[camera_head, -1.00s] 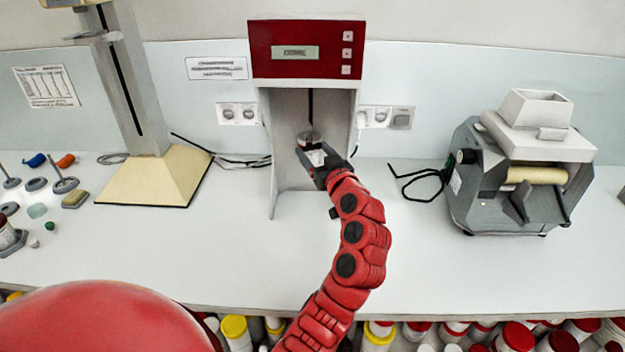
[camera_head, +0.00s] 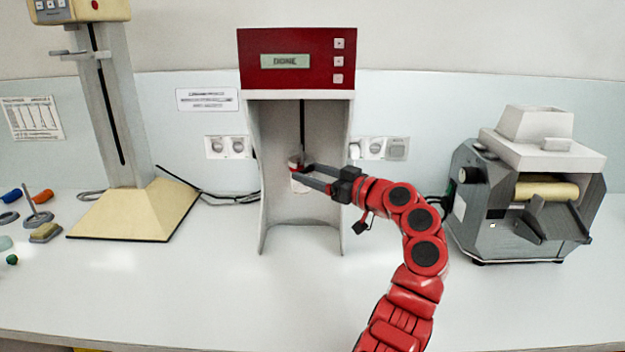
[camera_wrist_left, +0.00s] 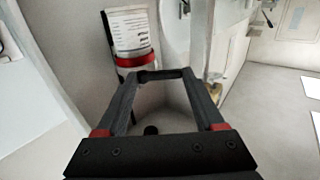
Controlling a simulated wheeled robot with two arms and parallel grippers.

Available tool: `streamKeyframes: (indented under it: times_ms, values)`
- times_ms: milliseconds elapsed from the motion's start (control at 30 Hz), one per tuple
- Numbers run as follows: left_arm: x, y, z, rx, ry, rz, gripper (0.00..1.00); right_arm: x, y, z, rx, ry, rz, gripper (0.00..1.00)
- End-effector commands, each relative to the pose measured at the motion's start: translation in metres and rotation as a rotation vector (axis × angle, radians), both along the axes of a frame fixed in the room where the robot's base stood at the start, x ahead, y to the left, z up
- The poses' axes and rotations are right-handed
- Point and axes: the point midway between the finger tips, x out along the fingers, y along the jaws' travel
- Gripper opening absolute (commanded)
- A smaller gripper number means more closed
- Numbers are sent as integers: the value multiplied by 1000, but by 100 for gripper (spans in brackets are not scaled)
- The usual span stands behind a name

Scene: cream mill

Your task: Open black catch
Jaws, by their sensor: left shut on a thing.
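A red-topped machine (camera_head: 296,62) with a display reading DONE stands at the back of the bench. In its grey bay is a small container with a white label (camera_wrist_left: 130,30), held by a red band (camera_wrist_left: 133,60). My left gripper (camera_head: 304,180) reaches into the bay from the right, its fingertips at the container's side. In the left wrist view the fingertips (camera_wrist_left: 160,76) close on a small dark piece by the end of the red band, which looks like the black catch. The fingers partly hide it. My right gripper is not in view.
A beige-footed stand (camera_head: 125,210) is on the left, with small tools (camera_head: 40,230) near it. A grey machine with a roller (camera_head: 525,195) is on the right. The bench front (camera_head: 200,285) is clear.

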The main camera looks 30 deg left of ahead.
Motion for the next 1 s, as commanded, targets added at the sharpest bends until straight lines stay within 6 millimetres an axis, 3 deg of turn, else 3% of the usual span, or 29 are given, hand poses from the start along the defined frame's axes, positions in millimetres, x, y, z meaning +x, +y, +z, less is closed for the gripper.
streamKeyframes:
  times_ms: [467, 500, 633, 667, 1000]
  values:
    - [0, 0, 1, 1, -2, 9, 14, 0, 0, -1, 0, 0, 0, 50]
    - [0, 0, 1, 1, -2, 9, 71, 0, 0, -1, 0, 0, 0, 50]
    - [0, 0, 1, 1, -2, 9, 95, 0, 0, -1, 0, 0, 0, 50]
    - [0, 0, 1, 1, -2, 9, 100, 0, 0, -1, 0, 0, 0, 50]
    - [0, -6, 1, 1, -1, 7, 100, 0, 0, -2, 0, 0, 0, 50]
